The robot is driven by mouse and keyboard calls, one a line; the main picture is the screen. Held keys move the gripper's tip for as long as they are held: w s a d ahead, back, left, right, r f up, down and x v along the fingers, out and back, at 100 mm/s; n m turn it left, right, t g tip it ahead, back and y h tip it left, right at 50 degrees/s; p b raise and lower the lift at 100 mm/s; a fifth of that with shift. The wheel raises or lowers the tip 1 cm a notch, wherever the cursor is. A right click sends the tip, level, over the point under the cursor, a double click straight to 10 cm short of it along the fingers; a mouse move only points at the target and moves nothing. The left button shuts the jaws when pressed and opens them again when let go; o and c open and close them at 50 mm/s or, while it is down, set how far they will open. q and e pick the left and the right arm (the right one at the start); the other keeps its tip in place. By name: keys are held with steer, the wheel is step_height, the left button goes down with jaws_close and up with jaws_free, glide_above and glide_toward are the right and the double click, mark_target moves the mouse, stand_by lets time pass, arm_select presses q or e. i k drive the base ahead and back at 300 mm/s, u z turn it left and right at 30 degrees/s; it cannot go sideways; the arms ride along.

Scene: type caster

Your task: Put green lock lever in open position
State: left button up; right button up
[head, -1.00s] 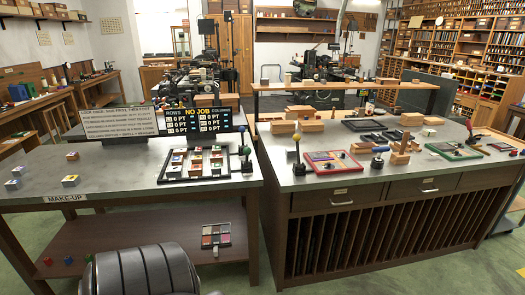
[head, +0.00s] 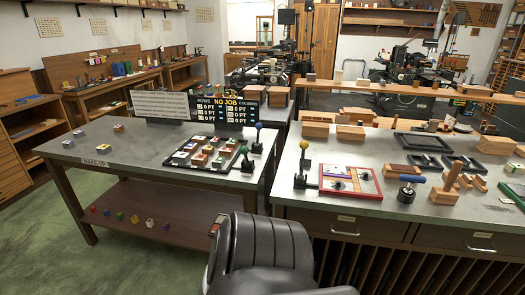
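A small lever with a green knob (head: 244,150) stands at the right edge of the frame of colored blocks (head: 202,152), on the left table. It is small in the head view, and I cannot tell its lock position. A lever with a blue knob (head: 258,126) stands just right of it. Neither of my grippers is in view.
The right counter (head: 290,195) holds a yellow-knobbed lever (head: 304,146), a red-rimmed tray (head: 350,192) and wooden blocks.

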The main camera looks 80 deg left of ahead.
mark_target(244, 150)
steer(key=u, duration=0.45)
steer(key=i, duration=0.8)
steer(key=u, duration=1.35)
steer(key=i, duration=0.55)
steer(key=u, duration=0.55)
